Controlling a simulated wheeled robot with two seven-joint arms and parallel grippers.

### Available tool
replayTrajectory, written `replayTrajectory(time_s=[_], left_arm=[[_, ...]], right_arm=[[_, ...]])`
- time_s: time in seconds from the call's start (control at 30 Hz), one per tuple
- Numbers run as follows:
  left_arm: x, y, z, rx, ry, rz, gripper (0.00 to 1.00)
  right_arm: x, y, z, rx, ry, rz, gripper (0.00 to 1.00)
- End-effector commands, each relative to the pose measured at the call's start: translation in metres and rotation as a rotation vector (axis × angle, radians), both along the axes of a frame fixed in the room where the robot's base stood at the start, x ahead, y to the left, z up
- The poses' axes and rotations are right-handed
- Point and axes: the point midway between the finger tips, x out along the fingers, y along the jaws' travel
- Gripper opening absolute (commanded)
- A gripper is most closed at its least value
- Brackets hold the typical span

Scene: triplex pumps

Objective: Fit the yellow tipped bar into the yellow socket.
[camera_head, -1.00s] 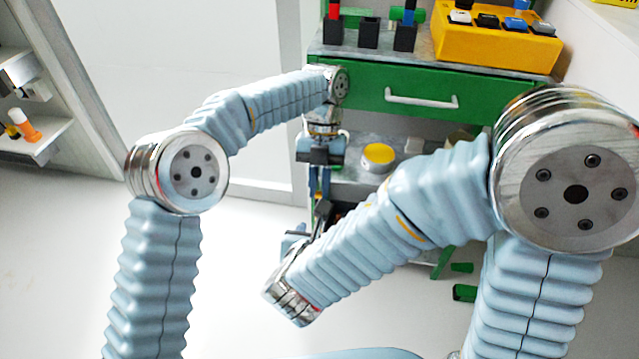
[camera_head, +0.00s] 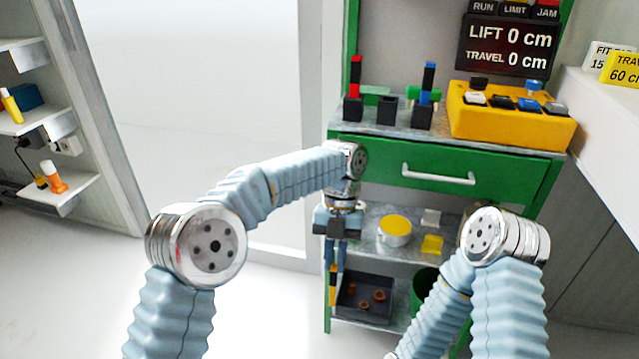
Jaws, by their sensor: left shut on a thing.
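My left gripper (camera_head: 335,265) points down in front of the green workbench's left side. It is shut on a slim dark bar with a yellow part (camera_head: 333,287), which hangs below the fingers. On the bench top stand black sockets: the left one (camera_head: 352,110) holds a red-marked bar, the right one (camera_head: 422,117) a blue-marked bar. The middle black socket (camera_head: 387,112) is empty; no yellow marking shows on it from here. My held bar is well below and left of it. My right gripper is out of view; only its arm shows at lower right.
A yellow button box (camera_head: 510,128) stands right of the sockets. Below are a green drawer (camera_head: 455,184), a shelf with a yellow-topped round tin (camera_head: 395,231) and yellow block (camera_head: 432,245), and a dark tray (camera_head: 364,312) with brown rings. A display (camera_head: 507,45) reads LIFT 0 cm, TRAVEL 0 cm.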

Motion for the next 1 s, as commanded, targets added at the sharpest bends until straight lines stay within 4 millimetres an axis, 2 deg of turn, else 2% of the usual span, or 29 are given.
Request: replayTrajectory(time_s=[0.17,0.27,0.5,0.7,0.8,1.0], left_arm=[[0.007,0.011,-0.012,0.001,0.003,0.191,0.00],[0.016,0.027,-0.027,0.002,0.003,0.456,0.00],[0.038,0.095,-0.064,0.001,0.003,1.346,0.00],[0.042,0.154,-0.083,0.000,0.000,2.044,0.00],[0.039,0.179,-0.089,-0.001,0.000,2.338,0.00],[0.029,0.220,-0.098,-0.004,-0.005,2.814,0.00]], right_arm=[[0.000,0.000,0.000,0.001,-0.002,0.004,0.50],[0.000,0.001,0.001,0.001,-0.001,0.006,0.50],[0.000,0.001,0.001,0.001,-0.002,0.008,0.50],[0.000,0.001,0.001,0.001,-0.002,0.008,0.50],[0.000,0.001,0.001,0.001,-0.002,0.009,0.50],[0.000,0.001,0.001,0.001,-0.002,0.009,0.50]])
